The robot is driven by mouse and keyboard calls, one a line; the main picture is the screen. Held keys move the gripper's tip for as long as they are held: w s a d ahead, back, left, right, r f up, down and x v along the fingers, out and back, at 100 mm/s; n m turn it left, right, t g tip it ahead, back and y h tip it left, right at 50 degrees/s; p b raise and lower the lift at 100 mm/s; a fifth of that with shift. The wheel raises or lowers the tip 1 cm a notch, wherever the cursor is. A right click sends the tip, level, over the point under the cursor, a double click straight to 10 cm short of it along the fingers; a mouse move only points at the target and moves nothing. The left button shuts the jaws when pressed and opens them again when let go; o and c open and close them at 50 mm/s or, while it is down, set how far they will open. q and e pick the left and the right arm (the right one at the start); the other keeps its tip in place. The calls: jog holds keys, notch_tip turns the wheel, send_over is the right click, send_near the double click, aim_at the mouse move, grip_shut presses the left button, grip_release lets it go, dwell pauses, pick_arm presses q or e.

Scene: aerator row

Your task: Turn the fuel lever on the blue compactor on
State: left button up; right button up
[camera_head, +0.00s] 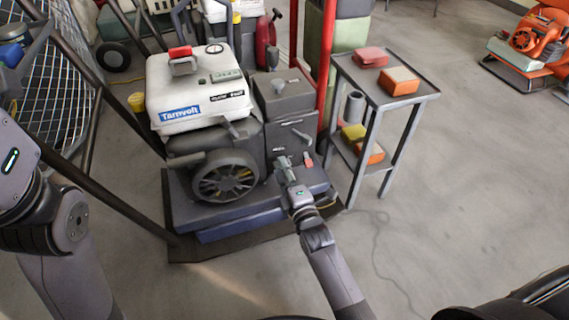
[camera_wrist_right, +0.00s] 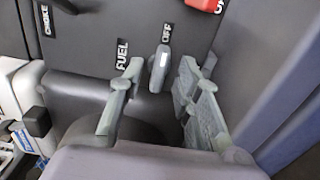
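The blue compactor (camera_head: 222,212) stands at centre in the head view, with a blue base and a grey engine under a white tank (camera_head: 197,95). In the right wrist view the grey fuel lever (camera_wrist_right: 160,68) sits on the dark panel, its upper end by the OFF label (camera_wrist_right: 167,33), beside the FUEL label (camera_wrist_right: 122,54). My right gripper (camera_head: 285,170) is at the engine's right front. In the right wrist view my right gripper (camera_wrist_right: 160,80) is open, one finger on each side of the lever; contact cannot be told. My left gripper is outside the head view.
A red part (camera_wrist_right: 204,5) and a CHOKE label (camera_wrist_right: 46,20) are near the lever. A grey trolley (camera_head: 408,92) with red and orange boxes stands close right of the compactor. A dark bar runs along its left.

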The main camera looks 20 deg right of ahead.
grip_shut()
dwell(0.4)
